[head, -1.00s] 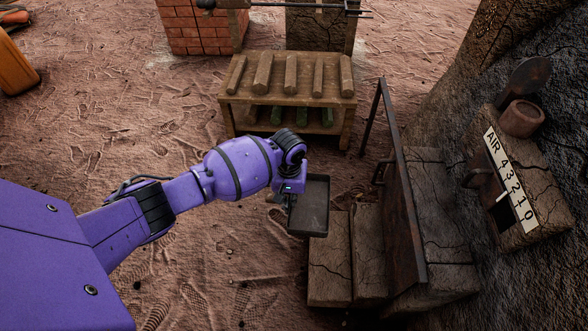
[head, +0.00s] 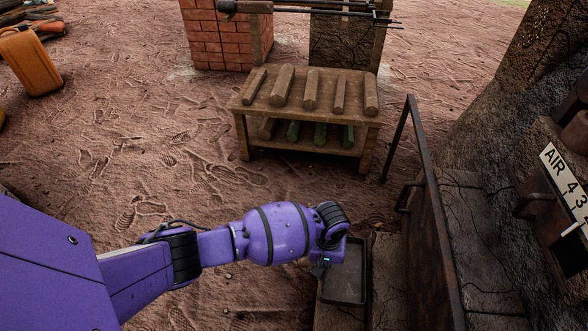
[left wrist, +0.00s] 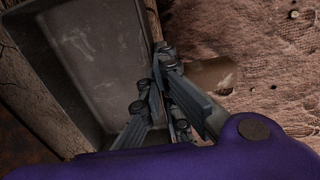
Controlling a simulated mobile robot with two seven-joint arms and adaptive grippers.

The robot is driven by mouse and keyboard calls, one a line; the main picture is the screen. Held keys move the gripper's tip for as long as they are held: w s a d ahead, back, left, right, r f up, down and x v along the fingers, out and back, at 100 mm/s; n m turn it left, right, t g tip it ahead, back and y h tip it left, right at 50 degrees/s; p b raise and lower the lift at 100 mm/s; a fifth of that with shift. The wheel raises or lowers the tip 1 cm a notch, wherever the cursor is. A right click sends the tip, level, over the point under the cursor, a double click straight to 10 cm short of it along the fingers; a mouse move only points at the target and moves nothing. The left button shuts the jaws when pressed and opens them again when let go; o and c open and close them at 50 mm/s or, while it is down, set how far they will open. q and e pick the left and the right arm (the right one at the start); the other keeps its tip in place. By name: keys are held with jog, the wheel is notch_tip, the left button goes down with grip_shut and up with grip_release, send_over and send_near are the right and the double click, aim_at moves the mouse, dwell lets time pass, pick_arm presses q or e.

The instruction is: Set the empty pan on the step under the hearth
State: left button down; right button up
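The hearth side has a rusty upright metal door (head: 432,235) right of the steps. My right gripper is out of view.
A second cracked step (head: 390,265) rises right of the pan. A wooden bench with logs (head: 308,105) stands beyond. A scale marked AIR (head: 566,185) is at right. Sandy ground (head: 180,170) at left is open.

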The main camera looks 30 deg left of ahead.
aim_at(329, 275)
pick_arm(q)
jog(key=shift+d+f+b, duration=0.3)
jog(key=shift+d+f, duration=0.35)
jog(key=f, duration=0.1)
jog(key=f+b, duration=0.1)
jog(key=d+f+b, duration=0.1)
jog(key=shift+s+f, duration=0.35)
jog(key=shift+f, duration=0.05)
jog(key=shift+f+b, duration=0.3)
jog(key=shift+f, duration=0.1)
jog(key=shift+d, duration=0.1)
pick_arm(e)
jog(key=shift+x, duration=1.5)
pick_arm(q)
jog(key=c, duration=2.5)
grip_release()
jog(key=shift+f, duration=0.1)
jog(key=o, duration=0.5)
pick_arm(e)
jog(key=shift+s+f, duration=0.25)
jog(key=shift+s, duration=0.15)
